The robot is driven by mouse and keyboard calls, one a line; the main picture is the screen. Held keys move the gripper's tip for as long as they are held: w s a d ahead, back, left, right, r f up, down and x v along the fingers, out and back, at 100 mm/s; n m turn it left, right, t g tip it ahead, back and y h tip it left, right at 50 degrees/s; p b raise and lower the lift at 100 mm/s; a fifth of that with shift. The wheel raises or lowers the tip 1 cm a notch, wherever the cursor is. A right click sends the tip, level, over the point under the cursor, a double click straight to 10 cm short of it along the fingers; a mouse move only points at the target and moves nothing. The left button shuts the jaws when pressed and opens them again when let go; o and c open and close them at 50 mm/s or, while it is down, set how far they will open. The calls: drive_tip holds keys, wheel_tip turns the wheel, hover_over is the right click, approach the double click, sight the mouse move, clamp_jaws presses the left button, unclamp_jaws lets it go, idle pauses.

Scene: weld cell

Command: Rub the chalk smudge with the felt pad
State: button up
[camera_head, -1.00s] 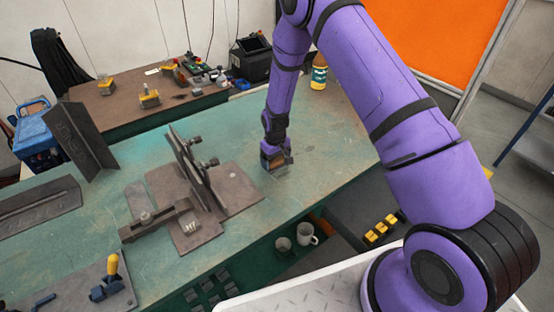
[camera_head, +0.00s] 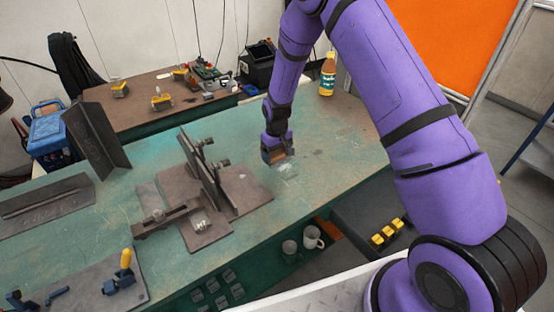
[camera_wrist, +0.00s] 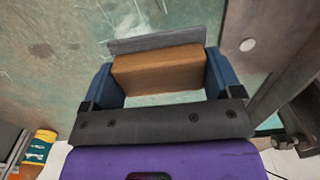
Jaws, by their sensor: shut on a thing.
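My gripper (camera_head: 277,152) is shut on the felt pad, a brown wooden block (camera_wrist: 158,70) with a grey felt layer (camera_wrist: 155,42). In the wrist view, the two blue-grey fingers grip the block's ends. The chalk smudge (camera_head: 287,170) is a pale, streaky patch on the green bench top, just in front of the pad in the head view. Its whitish streaks also show in the wrist view (camera_wrist: 135,20), beyond the felt edge. A pale patch shows between the fingers as well. Whether the felt touches the bench, I cannot tell.
A steel fixture with upright plates (camera_head: 205,180) stands left of my gripper. A bottle (camera_head: 327,75) stands at the bench's back right. Angle iron (camera_head: 95,138) is at the left. Mugs (camera_head: 312,237) sit below the front edge. The bench right of the smudge is clear.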

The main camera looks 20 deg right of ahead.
drive_tip(key=shift+r, duration=0.9)
